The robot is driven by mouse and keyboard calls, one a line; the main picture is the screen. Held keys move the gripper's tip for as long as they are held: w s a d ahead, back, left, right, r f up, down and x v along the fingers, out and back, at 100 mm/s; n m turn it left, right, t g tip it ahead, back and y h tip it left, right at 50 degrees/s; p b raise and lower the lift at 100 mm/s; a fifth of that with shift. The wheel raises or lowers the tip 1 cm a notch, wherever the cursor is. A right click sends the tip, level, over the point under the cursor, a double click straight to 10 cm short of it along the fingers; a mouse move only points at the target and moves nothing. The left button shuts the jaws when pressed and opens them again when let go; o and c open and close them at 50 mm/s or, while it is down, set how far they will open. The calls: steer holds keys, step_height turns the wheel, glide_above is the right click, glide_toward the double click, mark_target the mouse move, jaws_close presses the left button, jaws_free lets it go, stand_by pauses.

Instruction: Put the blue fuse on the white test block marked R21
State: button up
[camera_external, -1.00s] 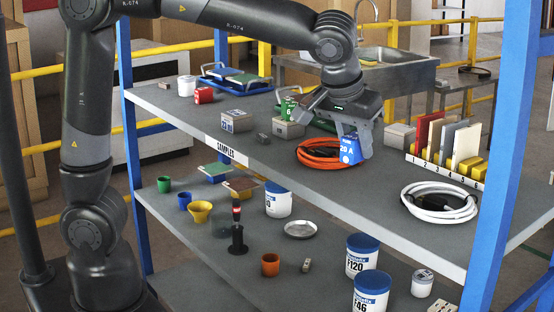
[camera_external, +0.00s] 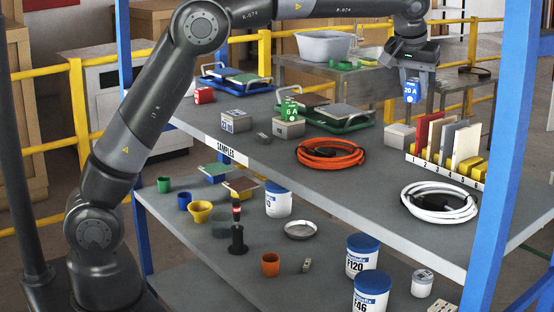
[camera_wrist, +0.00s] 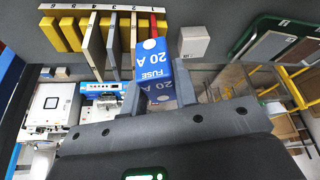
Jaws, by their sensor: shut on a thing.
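The blue fuse (camera_external: 411,91), marked 20 A, hangs below my gripper (camera_external: 412,80), which is shut on it. That block also shows in the wrist view (camera_wrist: 194,42). Another pale block (camera_external: 236,121) at the left carries blue print too small to read. A third block (camera_external: 289,128) bears a green 6 A fuse (camera_external: 289,111). I cannot read R21 on any block.
An orange cable coil (camera_external: 331,153) and a white cable coil (camera_external: 439,202) lie on the upper shelf (camera_external: 340,200). A numbered rack of upright tiles (camera_external: 445,165) stands right of the plain block. A blue post (camera_external: 503,150) rises at the right.

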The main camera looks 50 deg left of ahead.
steer(key=w+a, duration=0.3)
glide_above(402, 126)
steer(key=s, duration=0.1)
steer(key=f, duration=0.6)
steer(key=shift+s+d+f, duration=0.15)
steer(key=shift+d+f, duration=0.2)
steer(key=shift+f, duration=2.1)
steer(key=shift+f, duration=0.15)
steer(key=o, duration=1)
